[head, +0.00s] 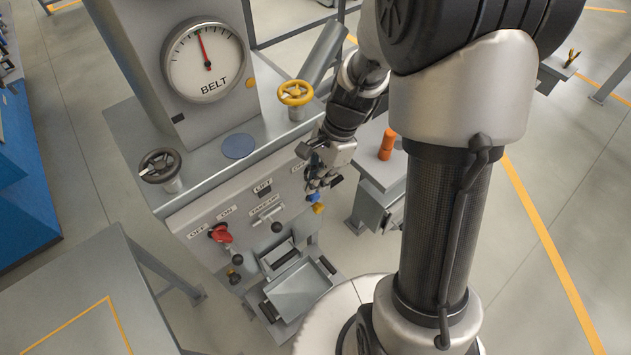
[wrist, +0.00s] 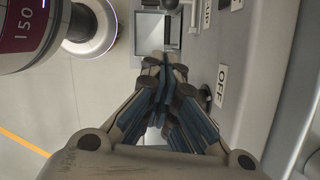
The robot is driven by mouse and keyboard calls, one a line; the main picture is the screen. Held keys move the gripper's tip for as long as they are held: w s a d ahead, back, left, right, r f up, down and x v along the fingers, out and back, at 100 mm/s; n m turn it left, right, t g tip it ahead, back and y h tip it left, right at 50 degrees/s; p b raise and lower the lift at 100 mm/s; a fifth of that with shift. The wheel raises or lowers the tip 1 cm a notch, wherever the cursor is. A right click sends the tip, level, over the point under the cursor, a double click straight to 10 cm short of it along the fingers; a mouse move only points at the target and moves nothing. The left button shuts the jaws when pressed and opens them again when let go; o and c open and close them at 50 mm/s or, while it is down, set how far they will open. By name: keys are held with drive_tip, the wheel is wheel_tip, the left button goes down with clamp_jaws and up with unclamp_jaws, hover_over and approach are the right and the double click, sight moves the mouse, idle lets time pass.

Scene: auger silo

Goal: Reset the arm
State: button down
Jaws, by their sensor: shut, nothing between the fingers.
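My gripper (head: 318,185) is in front of the right end of the grey control panel (head: 190,215) in the head view, close to the panel face. Its fingers partly hide a label and a control there; I cannot tell whether they touch. In the wrist view my gripper (wrist: 168,68) has its blue-padded fingers drawn together, with nothing seen between them. The panel face runs along the right of that view, with an OFF label (wrist: 221,85) beside the fingers. My arm comes down from the upper right of the head view.
A BELT gauge (head: 204,60), a yellow handwheel (head: 295,92) and a black handwheel (head: 160,166) stand above the panel. A red switch (head: 221,233) and a TAKE-UP lever (head: 276,226) stick out from it. A metal tray (head: 298,290) is below.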

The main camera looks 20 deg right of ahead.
drive_tip(key=shift+r, duration=0.1)
drive_tip(key=s+a+r+n+t+h+b, duration=0.1)
drive_tip(key=s+r+n+t, duration=0.4)
drive_tip(key=s+r+n, duration=1)
wheel_tip(320, 180, up, 2)
drive_tip(key=shift+s+a+r+n+h+b, duration=0.1)
drive_tip(key=shift+s+a+n+h+b, duration=0.3)
drive_tip(key=shift+n+h, duration=0.6)
drive_tip(key=shift+w, duration=0.15)
